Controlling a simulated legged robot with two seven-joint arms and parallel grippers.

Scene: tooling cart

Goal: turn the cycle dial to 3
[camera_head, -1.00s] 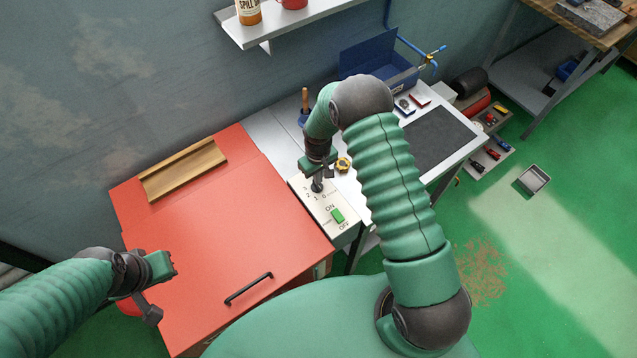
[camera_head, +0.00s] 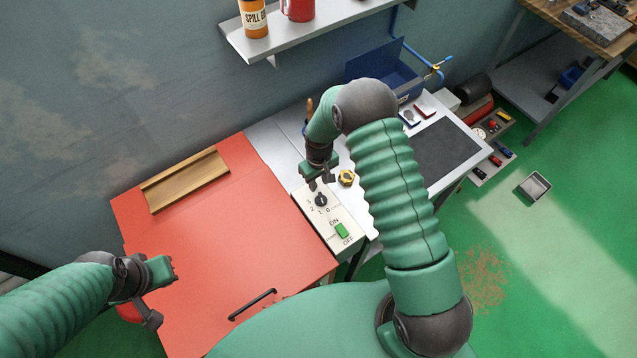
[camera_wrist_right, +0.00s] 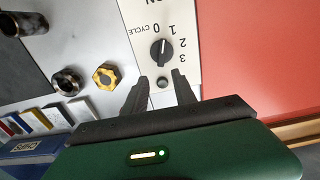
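The cycle dial (camera_head: 320,200) is a small black knob on a pale control panel (camera_head: 340,218) marked 0, 1, 2 and 3. In the right wrist view the dial (camera_wrist_right: 161,52) is in plain sight, its bar roughly upright in the picture, its marked end hard to read. My right gripper (camera_head: 317,183) is just behind the dial, toward the wall, and apart from it.
A green ON/OFF switch (camera_head: 342,231) sits in front of the dial. The red lid (camera_head: 230,230) with a black handle (camera_head: 252,304) lies left of the panel. A shelf (camera_head: 290,42) hangs above.

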